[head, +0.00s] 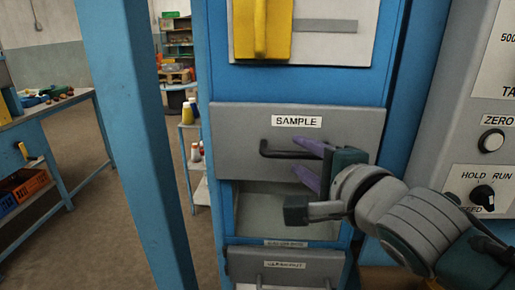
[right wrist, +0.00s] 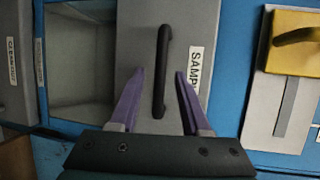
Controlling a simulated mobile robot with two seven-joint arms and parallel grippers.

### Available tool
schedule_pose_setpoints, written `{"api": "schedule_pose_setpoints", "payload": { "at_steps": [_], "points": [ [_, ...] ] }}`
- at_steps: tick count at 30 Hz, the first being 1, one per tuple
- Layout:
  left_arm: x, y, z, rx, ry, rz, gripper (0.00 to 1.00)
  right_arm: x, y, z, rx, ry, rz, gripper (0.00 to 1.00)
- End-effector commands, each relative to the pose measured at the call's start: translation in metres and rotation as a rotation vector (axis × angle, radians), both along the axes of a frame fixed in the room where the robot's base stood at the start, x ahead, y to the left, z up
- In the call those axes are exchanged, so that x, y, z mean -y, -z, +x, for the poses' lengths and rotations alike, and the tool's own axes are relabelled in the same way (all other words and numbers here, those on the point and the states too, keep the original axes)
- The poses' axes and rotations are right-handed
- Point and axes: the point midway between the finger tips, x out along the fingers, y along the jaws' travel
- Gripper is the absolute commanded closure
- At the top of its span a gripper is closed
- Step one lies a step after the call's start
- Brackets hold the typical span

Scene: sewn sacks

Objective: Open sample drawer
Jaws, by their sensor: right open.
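The sample drawer has a grey front (head: 235,125) with a white SAMPLE label (head: 297,121) and a black bar handle (head: 280,154). My right gripper (head: 301,158) is open, its purple fingers pointing at the handle from the right. In the right wrist view the handle (right wrist: 162,60) lies between the lines of the two open fingers (right wrist: 160,73), with a gap on each side. I cannot tell whether the fingertips reach it in depth. My left gripper is not in view.
Below the drawer is an open grey compartment (head: 265,205), then another labelled drawer (head: 250,268). Above is a panel with a yellow handle (head: 262,28). A blue post (head: 140,120) stands left. A grey control panel with knobs (head: 491,141) stands right, close to my arm.

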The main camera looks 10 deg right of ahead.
Motion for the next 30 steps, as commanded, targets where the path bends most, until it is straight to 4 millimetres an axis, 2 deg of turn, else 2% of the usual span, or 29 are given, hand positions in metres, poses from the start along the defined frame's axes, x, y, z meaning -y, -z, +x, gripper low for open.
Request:
{"api": "schedule_pose_setpoints", "payload": {
  "at_steps": [6,14,27,30],
  "points": [
    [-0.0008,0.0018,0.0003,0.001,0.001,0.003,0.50,-0.0023,0.0025,0.0130,0.001,-0.001,0.000,0.53],
    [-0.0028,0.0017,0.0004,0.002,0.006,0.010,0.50,-0.0022,0.0026,0.0138,0.000,-0.001,0.000,0.53],
    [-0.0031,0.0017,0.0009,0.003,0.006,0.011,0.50,-0.0020,0.0028,0.0136,0.000,0.000,0.000,1.00],
    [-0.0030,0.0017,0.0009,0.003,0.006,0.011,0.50,-0.0019,0.0028,0.0135,0.000,0.000,0.000,1.00]
  ]
}}
